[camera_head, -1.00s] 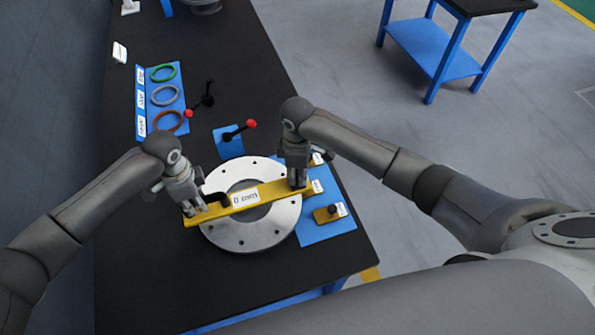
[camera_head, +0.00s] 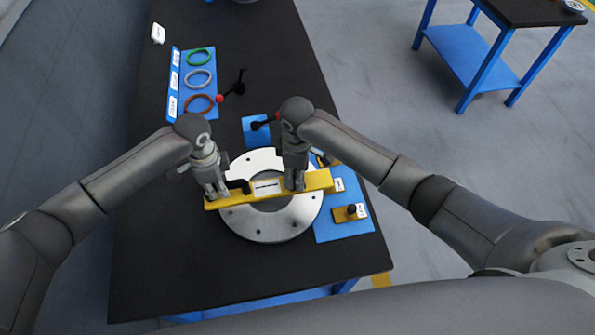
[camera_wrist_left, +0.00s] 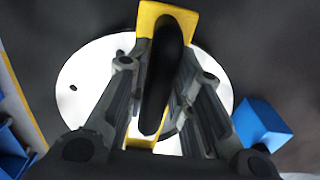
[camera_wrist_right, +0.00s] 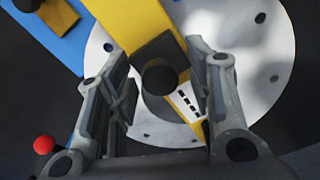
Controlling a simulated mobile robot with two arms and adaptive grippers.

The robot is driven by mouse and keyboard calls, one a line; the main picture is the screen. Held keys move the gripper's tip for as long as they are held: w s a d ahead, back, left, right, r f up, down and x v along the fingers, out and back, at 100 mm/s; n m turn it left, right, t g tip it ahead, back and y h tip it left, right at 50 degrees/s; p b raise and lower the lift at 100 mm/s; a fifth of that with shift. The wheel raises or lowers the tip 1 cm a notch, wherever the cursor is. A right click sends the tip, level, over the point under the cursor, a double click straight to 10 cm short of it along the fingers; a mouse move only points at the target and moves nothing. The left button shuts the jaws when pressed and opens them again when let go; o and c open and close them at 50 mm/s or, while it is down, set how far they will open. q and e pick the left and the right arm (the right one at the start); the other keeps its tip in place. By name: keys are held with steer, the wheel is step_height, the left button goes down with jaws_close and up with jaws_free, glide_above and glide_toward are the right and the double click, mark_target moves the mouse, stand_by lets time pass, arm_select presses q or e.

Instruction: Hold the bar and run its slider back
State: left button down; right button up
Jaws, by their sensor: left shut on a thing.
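The yellow bar (camera_head: 322,180) lies across the round metal flange (camera_head: 262,228), with a white label (camera_head: 268,187) mid-bar. My left gripper (camera_head: 218,193) is at the bar's left end. In the left wrist view its fingers (camera_wrist_left: 160,110) are shut on the bar's black handle (camera_wrist_left: 168,60). My right gripper (camera_head: 295,186) stands over the bar right of the label. In the right wrist view its fingers (camera_wrist_right: 158,95) are apart on either side of the black slider (camera_wrist_right: 157,50) with its round knob, seemingly with small gaps. The slider is hidden in the head view.
A blue mat (camera_head: 335,228) with a small yellow block with a black knob (camera_head: 351,211) lies right of the flange. A blue plate with a black, red-tipped lever (camera_head: 257,132) is behind. Coloured rings (camera_head: 200,79) lie at the back left. The black table's front left (camera_head: 165,270) is clear.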

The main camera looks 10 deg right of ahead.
arm_select(q)
steer(key=shift+d, duration=0.1)
arm_select(e)
steer(key=shift+r, duration=0.1)
step_height(320, 180, up, 12)
stand_by(0.4)
arm_select(q)
steer(key=c, duration=1.2)
jaws_free()
